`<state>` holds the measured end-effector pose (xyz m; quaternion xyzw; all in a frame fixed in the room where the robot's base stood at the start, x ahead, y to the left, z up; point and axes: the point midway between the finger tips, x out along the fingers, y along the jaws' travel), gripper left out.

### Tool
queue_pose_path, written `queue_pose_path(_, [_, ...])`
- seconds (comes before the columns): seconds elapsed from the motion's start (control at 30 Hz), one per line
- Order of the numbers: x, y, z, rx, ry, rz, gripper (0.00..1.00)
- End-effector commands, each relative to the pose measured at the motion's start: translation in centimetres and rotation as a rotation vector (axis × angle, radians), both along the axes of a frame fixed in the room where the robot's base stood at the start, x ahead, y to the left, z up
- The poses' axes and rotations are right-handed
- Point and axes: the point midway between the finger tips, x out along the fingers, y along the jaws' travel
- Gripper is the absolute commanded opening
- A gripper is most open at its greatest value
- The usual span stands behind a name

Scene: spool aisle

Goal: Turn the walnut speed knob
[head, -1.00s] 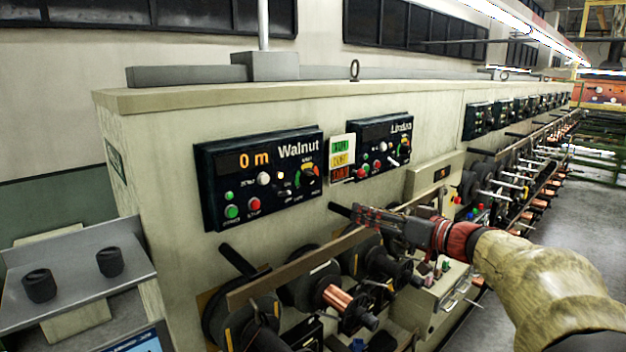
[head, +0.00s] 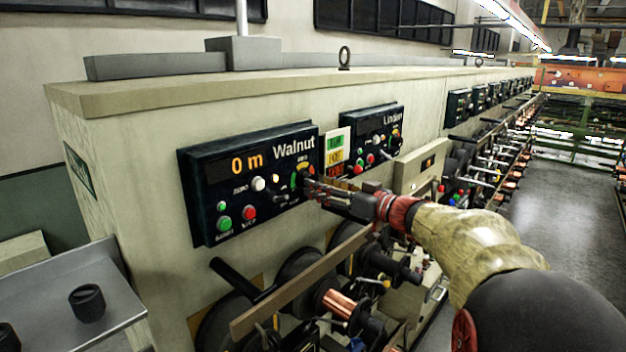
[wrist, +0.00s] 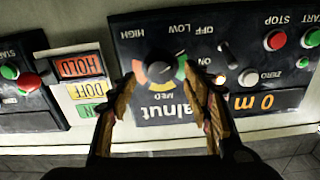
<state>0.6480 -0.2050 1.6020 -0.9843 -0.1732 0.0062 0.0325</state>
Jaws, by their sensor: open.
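The Walnut panel (head: 232,190) is a black box on the cream wall, with an orange "0 m" readout. Its speed knob (wrist: 160,68) is dark, with a coloured arc marked LOW, MED and HIGH around it. The wrist view shows the panel upside down. My gripper (wrist: 160,90) is open, its two fingers on either side of the knob's line and apart from each other. In the head view my gripper (head: 308,186) is at the panel's right part and partly hides the knob. I cannot tell whether the fingers touch it.
On the same panel are a white zero button (wrist: 248,77), a small toggle, a red stop button (wrist: 275,40) and a green start button. Spools and a rail (head: 300,282) lie below.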

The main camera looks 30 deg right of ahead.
Motion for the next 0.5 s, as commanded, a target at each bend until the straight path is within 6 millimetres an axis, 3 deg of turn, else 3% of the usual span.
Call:
queue_pose_path(0.2, [2.4,0.9,0.1,0.000,0.000,0.002,0.49])
queue_pose_path(0.5, [2.9,1.1,0.0,0.000,0.000,-0.001,0.49])
